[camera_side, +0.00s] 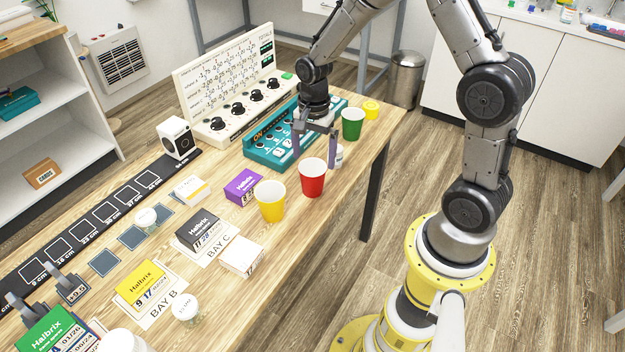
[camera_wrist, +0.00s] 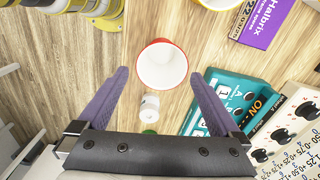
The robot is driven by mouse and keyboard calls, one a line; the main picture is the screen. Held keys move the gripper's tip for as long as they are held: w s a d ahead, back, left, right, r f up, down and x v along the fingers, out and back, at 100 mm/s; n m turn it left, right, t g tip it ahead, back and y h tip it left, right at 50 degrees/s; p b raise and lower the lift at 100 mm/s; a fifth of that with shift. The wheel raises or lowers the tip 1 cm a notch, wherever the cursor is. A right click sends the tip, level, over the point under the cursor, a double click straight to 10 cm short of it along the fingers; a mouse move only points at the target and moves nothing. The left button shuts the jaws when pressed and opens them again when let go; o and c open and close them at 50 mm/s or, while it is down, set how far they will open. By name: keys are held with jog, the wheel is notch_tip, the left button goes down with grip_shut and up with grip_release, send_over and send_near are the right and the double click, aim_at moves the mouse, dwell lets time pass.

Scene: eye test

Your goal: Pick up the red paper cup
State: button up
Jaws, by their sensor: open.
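The red paper cup (camera_side: 313,178) stands upright on the wooden table near its front right edge in the side view. In the wrist view the red paper cup (camera_wrist: 162,68) shows from above, with its red rim and white, empty-looking inside, framed between the fingertips. My gripper (camera_side: 315,148) is open and empty, pointing down above and slightly behind the cup in the side view. In the wrist view my gripper (camera_wrist: 158,76) shows two purple-grey fingers spread wide apart, one on each side of the cup. I cannot tell the exact height gap.
A yellow cup (camera_side: 270,200) stands close left of the red one. A green cup (camera_side: 352,123) stands behind right. A small white bottle (camera_wrist: 149,106) is beside the red cup. A teal device (camera_side: 270,148) and a purple box (camera_side: 243,187) are nearby. The table edge is close.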

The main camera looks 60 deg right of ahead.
aim_at(313, 169)
jog(key=shift+w+f, duration=0.15)
jog(key=shift+f, duration=2.6)
jog(key=shift+c, duration=0.2)
jog(key=c, duration=1)
